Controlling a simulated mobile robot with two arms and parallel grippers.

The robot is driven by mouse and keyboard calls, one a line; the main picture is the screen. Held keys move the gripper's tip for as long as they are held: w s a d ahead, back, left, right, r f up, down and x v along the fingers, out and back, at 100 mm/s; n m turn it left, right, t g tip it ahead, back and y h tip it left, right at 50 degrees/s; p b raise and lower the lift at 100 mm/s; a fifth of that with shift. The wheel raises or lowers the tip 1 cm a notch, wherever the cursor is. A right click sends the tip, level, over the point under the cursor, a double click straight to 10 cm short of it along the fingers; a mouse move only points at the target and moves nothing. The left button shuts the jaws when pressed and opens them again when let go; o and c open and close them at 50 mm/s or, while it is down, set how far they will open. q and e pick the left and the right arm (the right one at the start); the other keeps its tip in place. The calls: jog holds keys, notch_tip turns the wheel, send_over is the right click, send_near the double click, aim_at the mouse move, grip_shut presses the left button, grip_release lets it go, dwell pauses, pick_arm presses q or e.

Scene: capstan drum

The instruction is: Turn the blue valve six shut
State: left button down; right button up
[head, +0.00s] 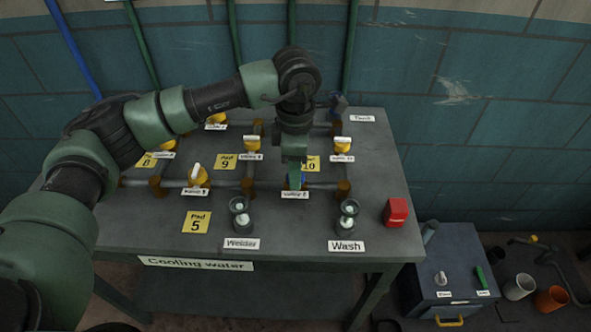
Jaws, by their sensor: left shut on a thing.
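A blue valve (302,180) sits on the front pipe run, just behind a small white label (294,195) that is too small to read surely. My left gripper (295,181) points straight down over it and is shut on it. The fingers and the wrist hide most of the valve, so the angle of its handle cannot be told. My right gripper is not in view.
Yellow valves (197,177) with white handles stand along the pipes on the grey table (290,235). Two glass-like indicators (240,217) and a red block (396,212) stand nearer the front. A grey cabinet (447,265) stands right of the table.

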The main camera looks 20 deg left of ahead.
pick_arm(q)
jog(key=shift+r, duration=0.1)
jog(key=c, duration=0.9)
grip_release()
notch_tip(320, 180, up, 8)
jog(key=shift+f+b, duration=0.1)
jog(key=shift+b, duration=0.5)
jog(key=shift+f, duration=0.1)
